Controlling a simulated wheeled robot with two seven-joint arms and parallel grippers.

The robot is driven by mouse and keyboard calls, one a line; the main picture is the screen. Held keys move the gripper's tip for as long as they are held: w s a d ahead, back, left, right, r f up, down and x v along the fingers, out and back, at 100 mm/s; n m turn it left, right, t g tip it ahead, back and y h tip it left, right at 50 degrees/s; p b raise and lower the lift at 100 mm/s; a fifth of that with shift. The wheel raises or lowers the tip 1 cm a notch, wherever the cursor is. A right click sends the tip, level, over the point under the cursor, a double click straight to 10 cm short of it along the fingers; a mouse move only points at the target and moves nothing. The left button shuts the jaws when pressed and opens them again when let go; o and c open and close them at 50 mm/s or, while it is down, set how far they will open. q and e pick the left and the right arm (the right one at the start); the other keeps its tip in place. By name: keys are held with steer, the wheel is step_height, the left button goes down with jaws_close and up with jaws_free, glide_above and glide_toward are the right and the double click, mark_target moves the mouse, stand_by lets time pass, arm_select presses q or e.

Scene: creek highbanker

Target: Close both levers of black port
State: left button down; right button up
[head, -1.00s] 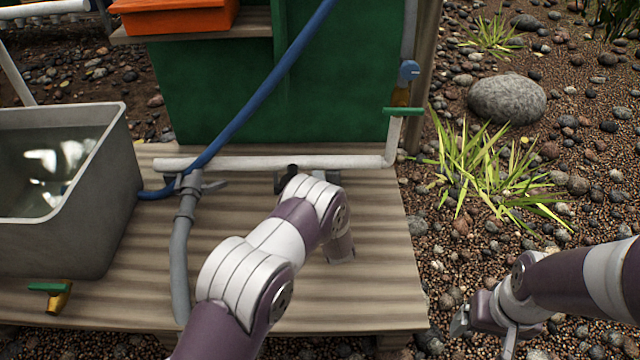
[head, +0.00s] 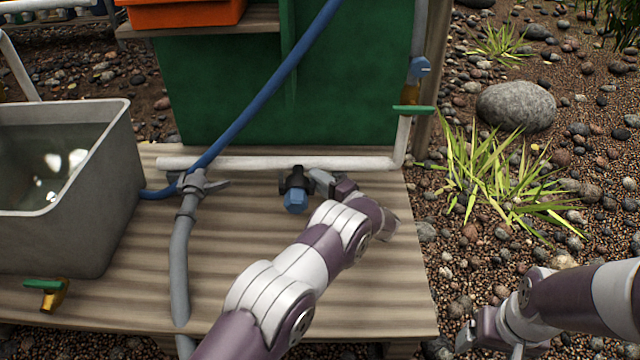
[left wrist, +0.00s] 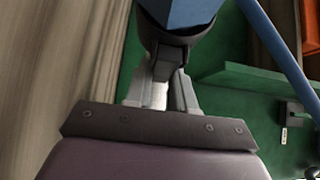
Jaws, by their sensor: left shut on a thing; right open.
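The black port (head: 295,178) hangs from the white pipe in the middle of the deck, with a blue plug (head: 295,201) in its mouth. One dark lever shows at its left side (head: 281,186). My left gripper (head: 314,180) is at the port's right side, shut on the right lever. In the left wrist view the fingers (left wrist: 163,88) close on a dark tab below the black port (left wrist: 172,48), under the blue plug (left wrist: 190,12). The fingers hide most of this lever. My right gripper (head: 488,332) is open and empty, low over the gravel at right.
A grey port (head: 192,182) with a grey hose stands left of the black port. A blue hose (head: 250,100) crosses in front of the green box (head: 360,90). A grey water tub (head: 75,245) fills the left. The white pipe (head: 340,163) runs behind.

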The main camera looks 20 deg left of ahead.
stand_by(0.4)
arm_select(q)
steer(key=c, duration=1)
jaws_free()
steer(key=shift+c, duration=0.2)
steer(key=p+v, duration=0.6)
steer(key=v, duration=0.6)
steer(key=shift+s+d, duration=0.15)
steer(key=shift+d, duration=0.2)
